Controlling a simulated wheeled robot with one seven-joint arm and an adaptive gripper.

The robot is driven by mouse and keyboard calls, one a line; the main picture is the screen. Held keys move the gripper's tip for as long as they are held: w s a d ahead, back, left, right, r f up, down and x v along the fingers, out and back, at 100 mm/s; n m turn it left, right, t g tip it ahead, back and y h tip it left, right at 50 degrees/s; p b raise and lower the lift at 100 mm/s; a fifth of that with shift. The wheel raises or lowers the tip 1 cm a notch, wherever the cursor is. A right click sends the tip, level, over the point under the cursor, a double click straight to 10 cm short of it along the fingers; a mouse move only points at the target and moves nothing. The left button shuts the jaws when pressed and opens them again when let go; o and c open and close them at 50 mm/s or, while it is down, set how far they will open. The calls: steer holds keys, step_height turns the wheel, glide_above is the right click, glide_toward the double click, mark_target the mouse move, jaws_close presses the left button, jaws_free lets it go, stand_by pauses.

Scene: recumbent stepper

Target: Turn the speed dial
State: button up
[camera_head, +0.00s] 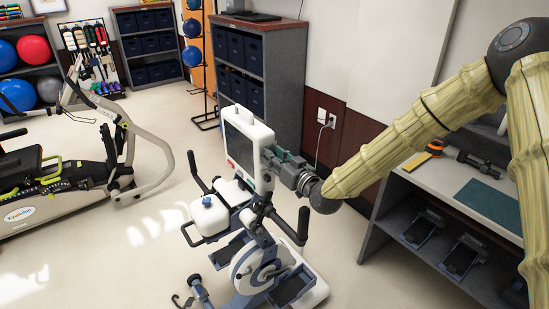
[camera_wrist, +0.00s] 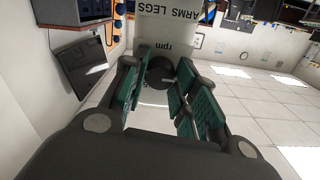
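The exercise machine's white console (camera_head: 262,140) stands upright mid-picture, with a dark screen facing left. My gripper (camera_head: 273,157) is at the console's right side in the head view. In the wrist view, a white panel (camera_wrist: 168,28) carries the words "ARMS LEGS" and "rpm". A dark round knob (camera_wrist: 160,72), which looks like the speed dial, sits below "rpm". My gripper (camera_wrist: 163,84) is open, with its teal-padded fingers on either side of the knob. I cannot tell whether either finger touches it. The dial is hidden in the head view.
The machine's black handles (camera_head: 302,226) and blue-grey base (camera_head: 262,272) lie below the console. A shelf unit (camera_head: 272,75) stands behind it. A desk (camera_head: 455,180) with a green mat is at the right. Open floor (camera_head: 150,240) lies to the left.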

steer(key=shift+c, duration=0.7)
steer(key=shift+o, duration=0.2)
steer(key=shift+f+m+b, duration=0.1)
steer(key=shift+m+b, duration=0.2)
steer(key=shift+b, duration=0.1)
steer(key=shift+m+b, duration=10.65)
steer(key=shift+m, duration=0.95)
steer(key=o, duration=1)
